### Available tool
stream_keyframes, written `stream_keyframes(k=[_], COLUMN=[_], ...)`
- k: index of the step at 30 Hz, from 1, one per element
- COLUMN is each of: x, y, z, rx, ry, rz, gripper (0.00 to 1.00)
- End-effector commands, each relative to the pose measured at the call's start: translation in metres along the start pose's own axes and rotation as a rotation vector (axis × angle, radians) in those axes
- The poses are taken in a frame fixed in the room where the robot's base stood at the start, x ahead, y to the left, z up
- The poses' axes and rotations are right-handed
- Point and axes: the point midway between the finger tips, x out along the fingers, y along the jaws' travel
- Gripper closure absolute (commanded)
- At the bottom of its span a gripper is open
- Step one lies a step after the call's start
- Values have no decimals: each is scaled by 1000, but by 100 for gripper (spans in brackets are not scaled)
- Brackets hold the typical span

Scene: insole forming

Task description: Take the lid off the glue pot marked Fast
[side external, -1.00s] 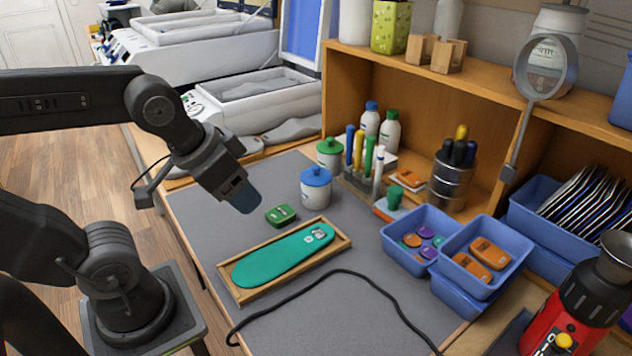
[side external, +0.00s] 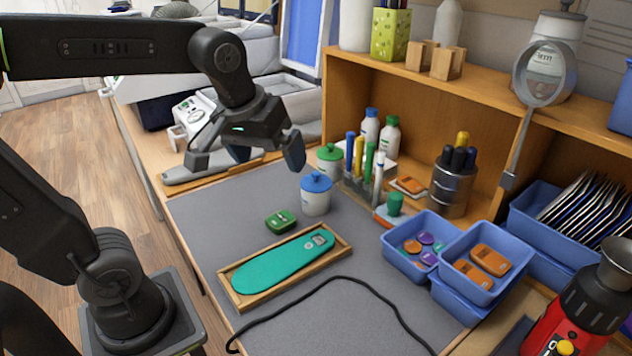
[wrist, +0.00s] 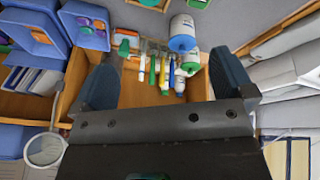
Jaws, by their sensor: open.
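Two white pots stand at the back of the grey mat. One has a blue lid (side external: 316,182); the other, just behind it, has a green lid (side external: 330,152). Both lids sit on their pots. No marking is readable, so I cannot tell which is Fast. My gripper (wrist: 165,82) is open and empty, its two blue-grey fingers apart in the wrist view. In the side view it is above and left of the pots, one finger near the green-lidded pot but apparently not holding it. A white and blue container (wrist: 182,34) shows beyond the fingers in the wrist view.
Pens in a holder (side external: 362,188) and two bottles (side external: 389,134) stand right of the pots. A green box (side external: 280,221) and a framed teal insole (side external: 285,264) lie in front. Blue bins (side external: 408,262) are at right; a black cable (side external: 345,279) crosses the mat.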

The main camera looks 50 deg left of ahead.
Motion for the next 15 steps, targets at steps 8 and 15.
stream_keyframes(k=[8,15], x=[31,72], y=[6,-3], z=[-109,-168], rx=[-665,-1101], ry=[-105,-115], rz=[-189,-343], gripper=[0,0])
